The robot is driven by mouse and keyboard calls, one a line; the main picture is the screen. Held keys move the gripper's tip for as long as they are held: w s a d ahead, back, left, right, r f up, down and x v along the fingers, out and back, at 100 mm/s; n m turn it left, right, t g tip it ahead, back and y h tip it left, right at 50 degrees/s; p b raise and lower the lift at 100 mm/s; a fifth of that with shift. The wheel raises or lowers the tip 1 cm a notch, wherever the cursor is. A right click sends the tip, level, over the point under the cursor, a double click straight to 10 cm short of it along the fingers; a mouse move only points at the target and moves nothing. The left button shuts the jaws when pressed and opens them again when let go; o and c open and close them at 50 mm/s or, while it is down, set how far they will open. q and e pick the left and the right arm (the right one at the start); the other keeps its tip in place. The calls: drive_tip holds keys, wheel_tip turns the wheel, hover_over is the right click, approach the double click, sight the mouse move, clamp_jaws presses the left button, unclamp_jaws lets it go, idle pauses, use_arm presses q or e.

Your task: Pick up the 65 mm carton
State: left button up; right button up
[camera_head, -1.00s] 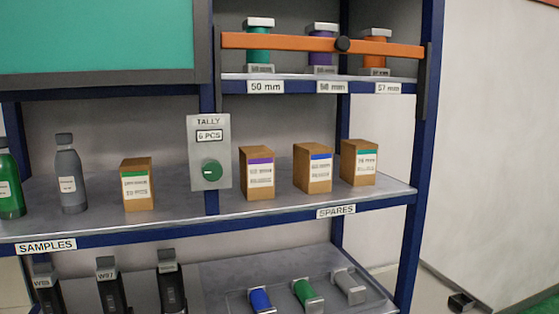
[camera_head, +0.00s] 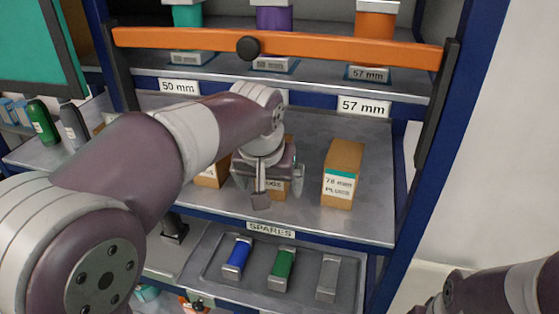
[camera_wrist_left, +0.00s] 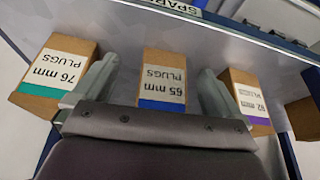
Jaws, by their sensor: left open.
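The 65 mm carton (camera_wrist_left: 163,78) is a brown box with a white label and a blue band, standing on the spares shelf. In the wrist view, upside down, it sits between the two fingers of my left gripper (camera_wrist_left: 157,88). The fingers are open, one on each side, with gaps to the carton. In the head view my left gripper (camera_head: 268,181) is at the front of the shelf and hides most of this carton (camera_head: 283,187). Only part of my right arm shows at the lower right; its gripper is out of view.
A 76 mm carton (camera_head: 342,175) with a green band stands to the right. A purple-banded carton (camera_wrist_left: 247,102) stands on the other side, close to a finger. An orange bar (camera_head: 330,50) crosses the shelf above. A tray (camera_head: 215,275) with several coloured pieces lies below.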

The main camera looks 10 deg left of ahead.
sight(272, 199)
use_arm(q)
drive_tip(key=shift+w+a+r+p, duration=0.5)
drive_tip(key=shift+w+a+p, duration=0.2)
drive_tip(key=shift+w+p, duration=0.3)
drive_tip(key=x, duration=0.3)
drive_tip(key=shift+w+d+f+p, duration=0.2)
drive_tip(key=shift+f+p, duration=0.05)
drive_tip(key=shift+p, duration=0.15)
drive_tip(key=shift+w+d+f, duration=0.15)
drive_tip(key=shift+w, duration=0.1)
drive_tip(key=shift+s+a, duration=0.2)
drive_tip(key=c, duration=1.3)
drive_tip(key=shift+o, duration=0.2)
drive_tip(key=shift+w, duration=0.1)
drive_tip(key=shift+d, duration=0.1)
